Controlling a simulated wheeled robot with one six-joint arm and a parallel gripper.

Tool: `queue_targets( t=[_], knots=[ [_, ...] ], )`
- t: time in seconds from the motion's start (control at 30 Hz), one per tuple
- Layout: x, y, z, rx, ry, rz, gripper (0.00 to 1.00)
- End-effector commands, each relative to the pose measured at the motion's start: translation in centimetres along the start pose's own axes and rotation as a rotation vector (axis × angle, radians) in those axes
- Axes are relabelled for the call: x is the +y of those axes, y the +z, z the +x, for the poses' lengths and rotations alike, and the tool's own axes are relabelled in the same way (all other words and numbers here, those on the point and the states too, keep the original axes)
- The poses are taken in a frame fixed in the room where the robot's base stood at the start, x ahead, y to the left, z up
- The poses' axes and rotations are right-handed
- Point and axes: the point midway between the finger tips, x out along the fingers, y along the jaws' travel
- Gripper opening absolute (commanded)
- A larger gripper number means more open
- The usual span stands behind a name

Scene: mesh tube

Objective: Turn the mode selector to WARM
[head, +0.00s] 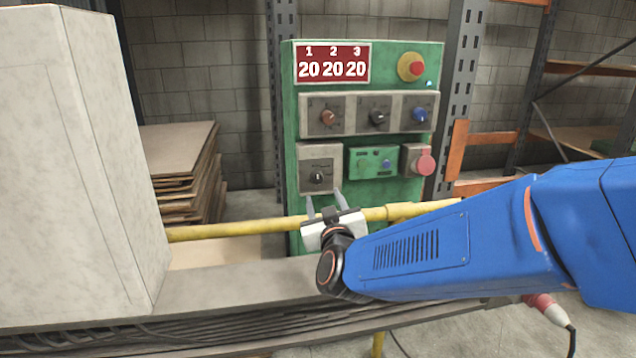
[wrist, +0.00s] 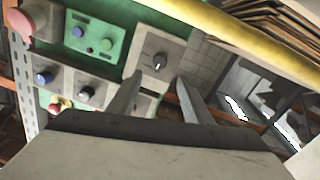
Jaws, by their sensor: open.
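The mode selector (head: 318,177) is a dark knob on a grey plate at the lower left of the green control panel (head: 290,120). It also shows in the wrist view (wrist: 159,62), just beyond the fingertips. Its labels are too small to read, so I cannot tell which mode it points to. My gripper (head: 325,203) is open and empty, its two fingers pointing up at the panel just below the selector plate. In the wrist view my gripper (wrist: 153,88) has its fingers apart, with the knob ahead of the gap and not between them.
A yellow rail (head: 235,229) runs across in front of the panel, close to my gripper. A large pale block (head: 70,180) stands at the left.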

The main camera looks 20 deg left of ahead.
Motion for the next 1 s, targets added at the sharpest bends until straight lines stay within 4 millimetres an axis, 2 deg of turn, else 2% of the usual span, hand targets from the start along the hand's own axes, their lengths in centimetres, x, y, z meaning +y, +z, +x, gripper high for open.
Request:
queue_targets(
  t=[0.2, 0.5, 0.73, 1.0],
  knots=[
    [0.0, 0.1, 4.0, -0.001, 0.001, 0.001, 0.45],
    [0.0, 0.0, 8.8, 0.0, 0.0, 0.0, 0.45],
    [0.0, 0.0, 10.6, 0.001, 0.0, 0.0, 0.45],
    [0.0, 0.0, 10.9, 0.0, -0.001, 0.0, 0.45]
  ],
)
